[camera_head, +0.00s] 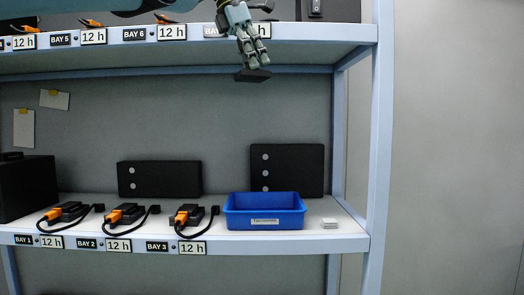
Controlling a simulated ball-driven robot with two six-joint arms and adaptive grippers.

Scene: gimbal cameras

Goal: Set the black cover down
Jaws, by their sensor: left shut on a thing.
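My left gripper (253,56) hangs down in front of the upper shelf's edge, at the top centre of the view. It is shut on a small flat black cover (253,75), held tilted slightly below the fingertips. The cover is in the air, well above the lower shelf and the blue bin. My right gripper is not in view.
A blue bin (264,221) with a label stands on the lower shelf (330,243). Black devices with orange plugs (187,213) sit at the labelled bays to its left. Two black panels (160,179) lean behind. A small white stack (330,223) lies right of the bin.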

